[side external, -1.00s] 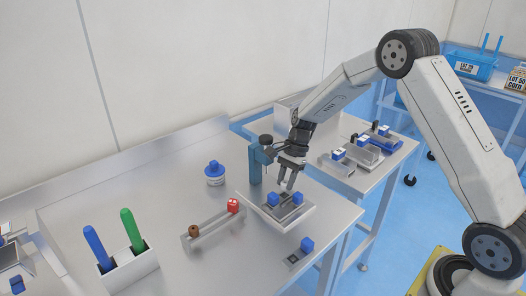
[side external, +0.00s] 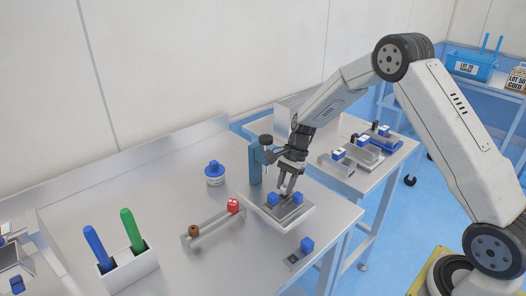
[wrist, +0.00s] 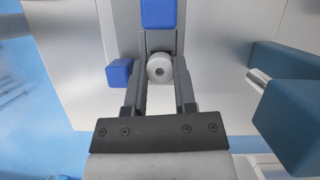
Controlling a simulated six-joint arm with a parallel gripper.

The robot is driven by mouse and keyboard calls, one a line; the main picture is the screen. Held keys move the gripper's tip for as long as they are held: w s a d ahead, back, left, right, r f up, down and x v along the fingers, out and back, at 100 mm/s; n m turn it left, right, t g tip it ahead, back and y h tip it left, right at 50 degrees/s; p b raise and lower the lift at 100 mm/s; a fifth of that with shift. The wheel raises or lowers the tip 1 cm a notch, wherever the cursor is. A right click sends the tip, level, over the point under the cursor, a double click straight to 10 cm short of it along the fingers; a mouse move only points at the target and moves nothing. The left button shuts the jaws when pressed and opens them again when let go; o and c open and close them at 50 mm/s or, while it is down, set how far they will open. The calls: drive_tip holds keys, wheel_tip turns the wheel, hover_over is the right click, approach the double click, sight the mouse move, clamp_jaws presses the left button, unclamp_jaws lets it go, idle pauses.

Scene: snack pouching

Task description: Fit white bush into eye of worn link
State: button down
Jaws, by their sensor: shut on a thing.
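The white bush (wrist: 160,68) is a short white cylinder with a dark centre hole. In the wrist view it sits between the fingertips of my gripper (wrist: 160,72), which is shut on it. In the side view my gripper (side external: 286,190) is low over a shallow light tray (side external: 268,222), beside its blue blocks (side external: 273,199); the bush is hard to make out there. A long grey bar (side external: 215,226) lies left of the tray, with a brown round piece at one end and a red block at the other. I cannot tell for sure which part is the worn link or its eye.
A blue post press (side external: 255,166) stands close behind the tray, and shows at the right in the wrist view (wrist: 292,105). A blue-lidded jar (side external: 215,174), a holder with blue and green handles (side external: 128,272) and a blue block (side external: 307,244) stand apart. The table's middle-left is clear.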

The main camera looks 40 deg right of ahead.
drive_tip(key=shift+f, duration=0.6)
drive_tip(key=shift+c, duration=1.7)
unclamp_jaws()
drive_tip(key=shift+s, duration=0.1)
drive_tip(key=v, duration=0.8)
drive_tip(key=shift+w, duration=0.2)
